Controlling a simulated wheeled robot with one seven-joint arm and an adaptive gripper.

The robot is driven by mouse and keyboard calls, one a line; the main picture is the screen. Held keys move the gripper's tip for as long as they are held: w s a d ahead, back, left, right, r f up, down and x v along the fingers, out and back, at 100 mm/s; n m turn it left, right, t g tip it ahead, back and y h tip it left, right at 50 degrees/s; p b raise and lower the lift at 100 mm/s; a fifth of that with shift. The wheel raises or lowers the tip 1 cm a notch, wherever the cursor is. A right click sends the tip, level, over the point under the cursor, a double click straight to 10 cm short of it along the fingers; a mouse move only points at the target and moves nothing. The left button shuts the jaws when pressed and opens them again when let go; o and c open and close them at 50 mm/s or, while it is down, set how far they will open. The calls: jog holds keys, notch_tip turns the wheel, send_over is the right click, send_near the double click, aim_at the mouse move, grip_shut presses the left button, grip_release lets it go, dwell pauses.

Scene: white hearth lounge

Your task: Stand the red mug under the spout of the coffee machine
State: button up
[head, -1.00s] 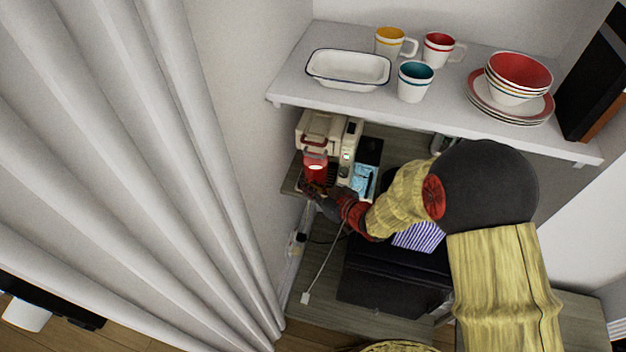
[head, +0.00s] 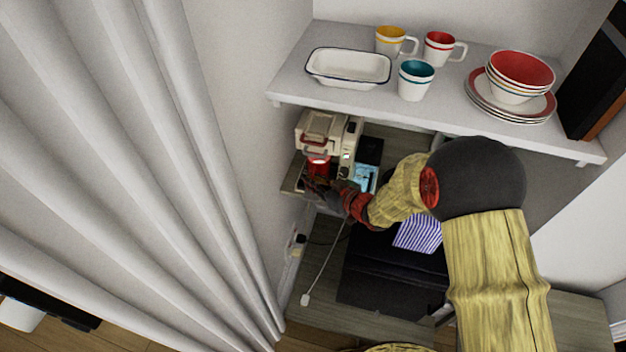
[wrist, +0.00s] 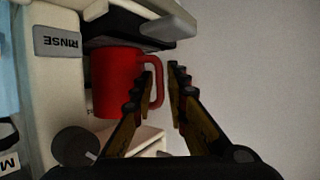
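The red mug (wrist: 115,82) is at the front of the coffee machine (head: 322,130), beneath its overhanging front part. In the wrist view its handle lies between the two fingertips of my gripper (wrist: 161,72), which look closed on it. In the head view the mug (head: 318,168) shows small, with its lower part hidden by my gripper (head: 322,188). I cannot tell whether the mug touches the machine's tray or is exactly under the spout. The machine's RINSE label (wrist: 58,41) is left of the mug.
A shelf (head: 290,92) hangs above the machine, holding a white dish (head: 347,68), mugs, bowls and plates. The wall and curtain (head: 190,150) are close on the left. A striped cloth (head: 418,233) lies on a black object below.

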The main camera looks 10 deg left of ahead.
jog(key=shift+o, duration=0.9)
jog(key=shift+d+r, duration=0.1)
jog(key=shift+r, duration=0.1)
jog(key=p+v, duration=0.2)
jog(key=v, duration=1)
